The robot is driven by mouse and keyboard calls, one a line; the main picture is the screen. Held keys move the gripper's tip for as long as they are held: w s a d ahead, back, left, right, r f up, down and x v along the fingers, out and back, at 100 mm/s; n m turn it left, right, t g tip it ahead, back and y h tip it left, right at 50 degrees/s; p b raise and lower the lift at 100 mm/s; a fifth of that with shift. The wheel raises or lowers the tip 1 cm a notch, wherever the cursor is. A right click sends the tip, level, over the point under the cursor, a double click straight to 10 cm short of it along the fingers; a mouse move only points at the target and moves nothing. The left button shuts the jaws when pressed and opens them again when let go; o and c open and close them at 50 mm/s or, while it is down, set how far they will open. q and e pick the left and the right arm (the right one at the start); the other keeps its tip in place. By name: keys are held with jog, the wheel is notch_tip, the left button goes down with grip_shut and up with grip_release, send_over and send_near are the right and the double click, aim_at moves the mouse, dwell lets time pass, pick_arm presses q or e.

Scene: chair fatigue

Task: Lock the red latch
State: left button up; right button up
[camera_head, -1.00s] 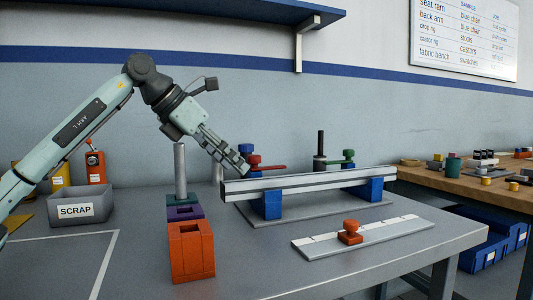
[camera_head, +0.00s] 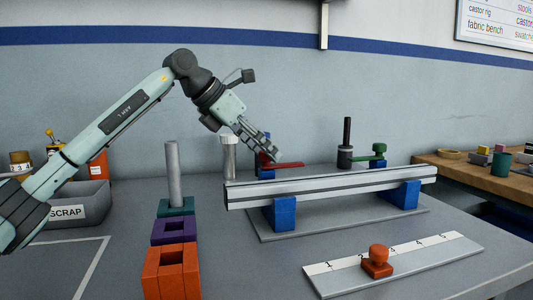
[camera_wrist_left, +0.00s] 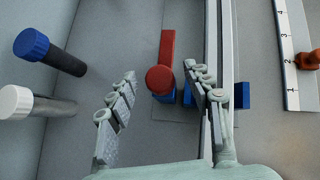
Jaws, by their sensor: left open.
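The red latch (camera_head: 287,165) is at the back of the grey table, behind the silver rail. Its red arm points right in the head view, and its knob is partly hidden by my left gripper (camera_head: 271,152). In the left wrist view the round red knob (camera_wrist_left: 160,79) sits between the two spread fingers of my left gripper (camera_wrist_left: 161,73), with the red arm (camera_wrist_left: 167,45) pointing away. The fingers are open. I cannot tell whether they touch the knob. My right gripper is not in view.
The silver rail (camera_head: 330,187) on blue blocks runs close beside the right finger. A green latch (camera_head: 378,150) and black post stand farther right. A blue-capped post (camera_wrist_left: 48,50) and a white-capped post (camera_wrist_left: 38,103) stand left in the wrist view. Orange, purple and teal blocks are in front.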

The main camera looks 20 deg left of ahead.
pick_arm(q)
jog(key=shift+x, duration=0.8)
grip_shut()
